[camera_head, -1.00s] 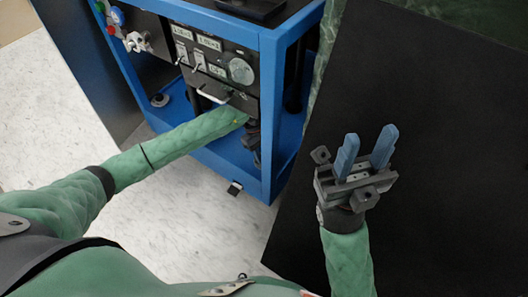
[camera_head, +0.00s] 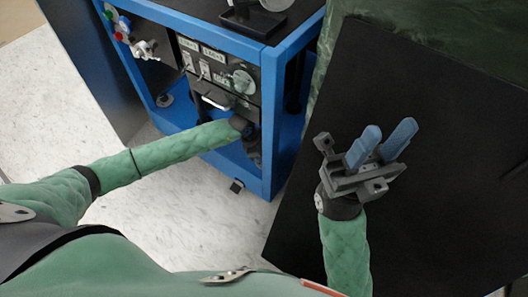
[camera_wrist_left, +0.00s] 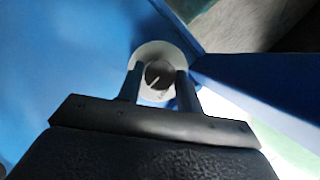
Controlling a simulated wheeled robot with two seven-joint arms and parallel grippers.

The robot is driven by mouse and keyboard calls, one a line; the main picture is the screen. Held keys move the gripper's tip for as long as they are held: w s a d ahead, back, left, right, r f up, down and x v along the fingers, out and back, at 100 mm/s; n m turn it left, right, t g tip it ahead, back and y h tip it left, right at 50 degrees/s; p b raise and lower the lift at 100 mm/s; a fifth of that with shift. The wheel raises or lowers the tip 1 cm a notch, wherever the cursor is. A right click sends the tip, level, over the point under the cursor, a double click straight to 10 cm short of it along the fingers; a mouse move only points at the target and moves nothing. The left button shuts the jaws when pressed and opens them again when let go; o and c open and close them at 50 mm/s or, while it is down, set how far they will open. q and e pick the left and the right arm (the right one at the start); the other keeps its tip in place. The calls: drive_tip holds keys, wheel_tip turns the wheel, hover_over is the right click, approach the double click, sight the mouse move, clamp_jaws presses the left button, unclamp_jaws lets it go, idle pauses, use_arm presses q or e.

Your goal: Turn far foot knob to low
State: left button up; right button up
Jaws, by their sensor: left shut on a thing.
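The far foot knob (camera_wrist_left: 155,76) shows in the left wrist view as a dark round knob with a pale pointer line, on a white round plate against blue frame. My left gripper (camera_wrist_left: 159,79) has a finger on each side of it and is shut on it. In the head view my left arm reaches low into the blue cart (camera_head: 268,120); its fingers and this knob are hidden there. My right gripper (camera_head: 389,130) is open and empty, its blue fingers apart over a black surface.
The cart front carries a black panel with labels, switches, a grey dial (camera_head: 243,82) and a pale handle (camera_head: 215,100). A black tray (camera_head: 252,24) sits on top. A large black panel (camera_head: 440,90) fills the right side. Pale floor is open at the lower left.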

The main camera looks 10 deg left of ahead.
use_arm(q)
drive_tip(key=shift+n, duration=0.4)
drive_tip(key=o, duration=1)
drive_tip(key=shift+a+r+p, duration=0.2)
drive_tip(key=shift+r+p, duration=0.2)
drive_tip(key=shift+r, duration=0.15)
drive_tip(key=shift+p+v, duration=0.3)
drive_tip(key=shift+v, duration=0.9)
drive_tip(key=s+a, duration=0.1)
drive_tip(key=a, duration=0.2)
drive_tip(key=s+a+p, duration=0.1)
drive_tip(key=a, duration=0.3)
drive_tip(key=s+a, duration=0.1)
drive_tip(key=a, duration=0.3)
drive_tip(key=shift+a+f, duration=0.2)
drive_tip(key=shift+f, duration=0.1)
